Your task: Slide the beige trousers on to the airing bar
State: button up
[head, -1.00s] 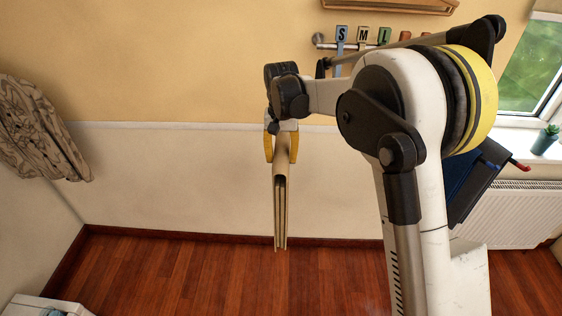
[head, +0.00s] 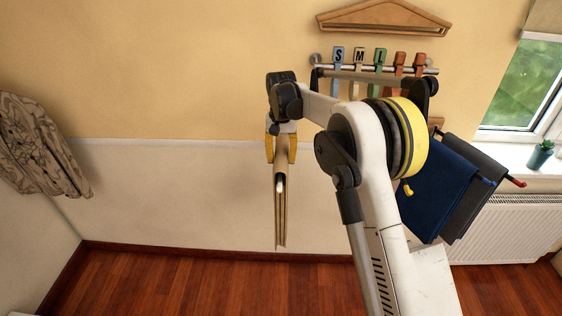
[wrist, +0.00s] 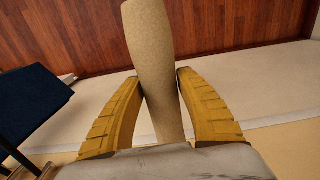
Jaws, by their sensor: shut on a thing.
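The beige trousers (head: 282,168) hang folded and narrow, seen nearly edge-on, in front of the bare wall left of centre in the head view. My gripper (head: 281,157) is above them, its yellow fingers shut on their upper part. In the wrist view the beige cloth (wrist: 152,50) runs between the fingers (wrist: 158,78). A yellow rounded tip (head: 407,188) shows beside my arm at the left edge of the blue cloth; it may be the end of an airing bar. The rest of that bar is hidden behind my arm or the cloth.
Blue trousers (head: 437,190) and a dark grey pair (head: 478,178) hang at right, near a red-tipped bar (head: 516,182). Above are a rail with size tags (head: 359,57) and a wooden hanger (head: 385,18). A radiator (head: 510,228) stands under the window. A patterned garment (head: 38,150) hangs left.

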jog(key=shift+w+d, duration=0.15)
jog(key=shift+w, duration=0.85)
jog(key=shift+f, duration=0.8)
jog(key=o, duration=1.3)
